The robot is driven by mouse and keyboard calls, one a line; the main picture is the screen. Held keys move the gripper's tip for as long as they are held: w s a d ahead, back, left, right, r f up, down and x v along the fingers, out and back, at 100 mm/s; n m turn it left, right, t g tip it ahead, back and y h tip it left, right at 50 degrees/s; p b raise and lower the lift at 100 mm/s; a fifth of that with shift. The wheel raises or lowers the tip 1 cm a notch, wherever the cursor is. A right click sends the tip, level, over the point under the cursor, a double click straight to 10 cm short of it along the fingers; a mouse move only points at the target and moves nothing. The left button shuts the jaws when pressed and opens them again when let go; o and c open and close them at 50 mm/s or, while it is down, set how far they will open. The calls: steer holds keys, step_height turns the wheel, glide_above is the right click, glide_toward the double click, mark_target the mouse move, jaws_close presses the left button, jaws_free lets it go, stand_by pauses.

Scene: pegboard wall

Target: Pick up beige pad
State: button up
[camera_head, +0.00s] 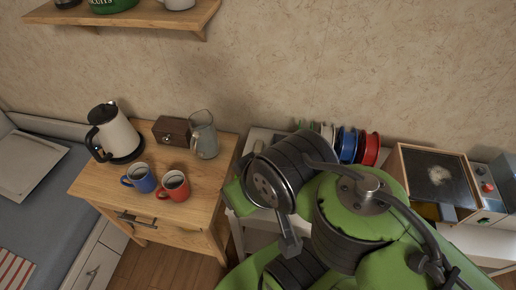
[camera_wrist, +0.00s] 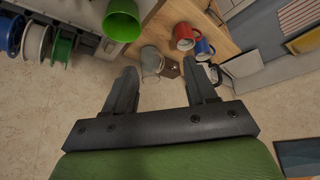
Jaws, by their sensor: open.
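A pale greyish-beige flat pad (camera_head: 27,163) lies on the blue-grey bed at the far left in the head view. It is the only thing I see that could be the beige pad, and its colour is not clear. A pale patch that may be the same pad shows beyond the mugs in the wrist view (camera_wrist: 245,66). My gripper (camera_wrist: 162,70) is open with nothing between its fingers. It is well apart from the pad. In the head view my green arm hides the fingers.
A wooden cabinet (camera_head: 90,184) bears a kettle (camera_head: 117,136), a glass jug (camera_head: 204,136), a brown box (camera_head: 172,130), a blue mug (camera_head: 141,178) and a red mug (camera_head: 174,185). Coloured spools (camera_head: 371,149) stand behind my arm. A shelf (camera_head: 150,15) hangs above.

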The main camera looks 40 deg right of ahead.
steer(key=shift+o, duration=0.5)
steer(key=m+g+h+b, duration=0.1)
steer(key=m+g+b, duration=0.35)
steer(key=m, duration=0.55)
glide_above(259, 146)
steer(key=f, duration=1.6)
steer(key=a+f, duration=0.1)
steer(key=f, duration=0.7)
steer(key=shift+s+f, duration=0.25)
steer(key=f, duration=0.3)
steer(key=d+f+b, duration=0.1)
steer(key=f, duration=0.1)
steer(key=shift+w+f, duration=0.25)
steer(key=shift+w, duration=0.1)
steer(key=shift+a+r, duration=0.1)
steer(key=shift+r, duration=0.05)
steer(key=shift+c, duration=1.2)
jaws_close()
step_height(259, 146, up, 10)
steer(key=p, duration=0.2)
